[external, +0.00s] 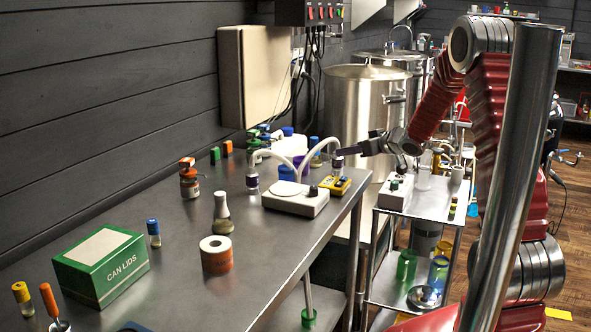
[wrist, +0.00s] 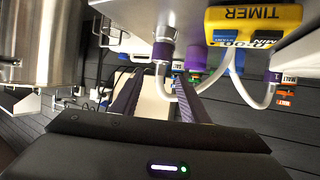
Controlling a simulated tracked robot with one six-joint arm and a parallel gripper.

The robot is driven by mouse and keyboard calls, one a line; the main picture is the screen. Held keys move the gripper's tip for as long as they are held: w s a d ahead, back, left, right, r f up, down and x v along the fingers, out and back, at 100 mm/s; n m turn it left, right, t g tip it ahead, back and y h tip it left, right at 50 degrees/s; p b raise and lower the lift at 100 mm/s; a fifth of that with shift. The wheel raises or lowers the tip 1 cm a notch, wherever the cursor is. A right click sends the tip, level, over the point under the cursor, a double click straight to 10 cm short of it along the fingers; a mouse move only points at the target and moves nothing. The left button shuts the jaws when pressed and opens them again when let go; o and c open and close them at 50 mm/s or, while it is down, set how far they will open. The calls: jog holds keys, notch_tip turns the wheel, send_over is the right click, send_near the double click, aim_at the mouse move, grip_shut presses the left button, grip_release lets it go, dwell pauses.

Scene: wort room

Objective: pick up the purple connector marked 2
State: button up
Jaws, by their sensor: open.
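Two purple connectors are on white hoses from a white box (external: 296,200) on the steel bench. The nearer purple connector (external: 337,163) stands upright beside the yellow timer; in the wrist view it (wrist: 163,50) appears just beyond my fingertips, roughly between them. I cannot read its mark. The other purple connector (external: 252,181) is farther left along the bench; it also shows at the right of the wrist view (wrist: 273,76), with a mark that looks like 1. My gripper (external: 345,151) is open and empty, pointing left close to the nearer connector; contact cannot be told.
The yellow timer (external: 335,185) sits close to the nearer connector. White hoses arch above the box. Bottles and coloured caps crowd the bench behind. A flask (external: 222,214), a tape roll (external: 215,254) and a green CAN LIDS box (external: 101,266) stand nearer the front.

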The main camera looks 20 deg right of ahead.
aim_at(337, 163)
jog(key=shift+x, duration=2.6)
jog(key=shift+x, duration=2.6)
jog(key=shift+f, duration=0.2)
jog(key=shift+c, duration=0.2)
jog(key=c, duration=0.9)
